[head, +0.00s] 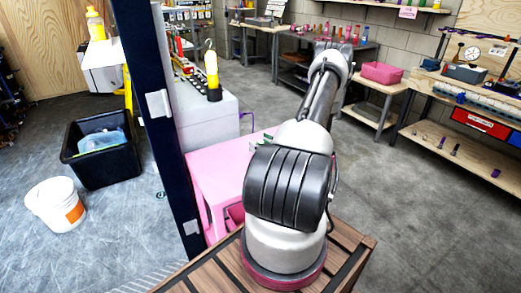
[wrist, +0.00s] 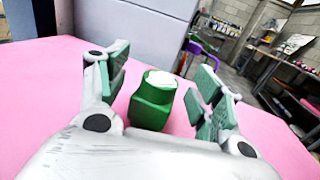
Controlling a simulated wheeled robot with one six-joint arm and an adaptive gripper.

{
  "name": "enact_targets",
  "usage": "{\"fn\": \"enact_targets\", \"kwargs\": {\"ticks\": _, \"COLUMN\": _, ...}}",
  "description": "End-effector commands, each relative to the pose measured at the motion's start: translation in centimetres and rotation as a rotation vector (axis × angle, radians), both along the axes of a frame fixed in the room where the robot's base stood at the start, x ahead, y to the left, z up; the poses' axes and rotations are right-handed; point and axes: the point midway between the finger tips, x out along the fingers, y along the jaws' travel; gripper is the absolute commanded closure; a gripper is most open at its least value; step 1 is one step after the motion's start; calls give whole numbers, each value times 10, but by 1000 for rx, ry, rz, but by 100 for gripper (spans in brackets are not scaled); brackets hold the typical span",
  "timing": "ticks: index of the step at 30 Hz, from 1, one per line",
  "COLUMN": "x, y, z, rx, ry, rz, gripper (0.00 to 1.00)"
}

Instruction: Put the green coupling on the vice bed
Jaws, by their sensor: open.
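A green coupling (wrist: 152,103), with a pale top, stands upright on the pink table (wrist: 48,90) in the wrist view. My gripper (wrist: 160,78) is open, with its green-padded fingers to the left and right of the coupling. A gap shows on both sides, so the fingers do not appear to hold it. In the head view my arm covers most of the gripper and the coupling; only bits of green show over the pink table (head: 218,172). I cannot make out the vice bed for certain in either view.
A dark blue post (head: 160,120) stands left of the pink table. A grey cabinet (head: 205,118) stands behind the table. A black bin (head: 95,150) and a white bucket (head: 55,204) are on the floor at left. A wooden workbench (head: 455,150) is at right; open floor lies before it.

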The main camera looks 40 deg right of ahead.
Motion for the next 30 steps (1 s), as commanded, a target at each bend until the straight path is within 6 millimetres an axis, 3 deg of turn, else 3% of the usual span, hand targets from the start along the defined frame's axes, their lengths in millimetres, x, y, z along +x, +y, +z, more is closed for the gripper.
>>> {"fn": "enact_targets", "kwargs": {"ticks": 4, "x": 0, "y": 0, "z": 0, "rx": 0, "ry": 0, "rz": 0, "gripper": 37}}
{"fn": "enact_targets", "kwargs": {"ticks": 13, "x": 0, "y": 0, "z": 0, "rx": -1, "ry": 0, "rz": 0, "gripper": 89}}
{"fn": "enact_targets", "kwargs": {"ticks": 15, "x": 0, "y": 0, "z": 0, "rx": -1, "ry": 0, "rz": 0, "gripper": 93}}
{"fn": "enact_targets", "kwargs": {"ticks": 23, "x": 0, "y": 0, "z": 3, "rx": -1, "ry": -1, "rz": 0, "gripper": 93}}
{"fn": "enact_targets", "kwargs": {"ticks": 30, "x": 0, "y": -1, "z": 37, "rx": -5, "ry": -2, "rz": 0, "gripper": 93}}
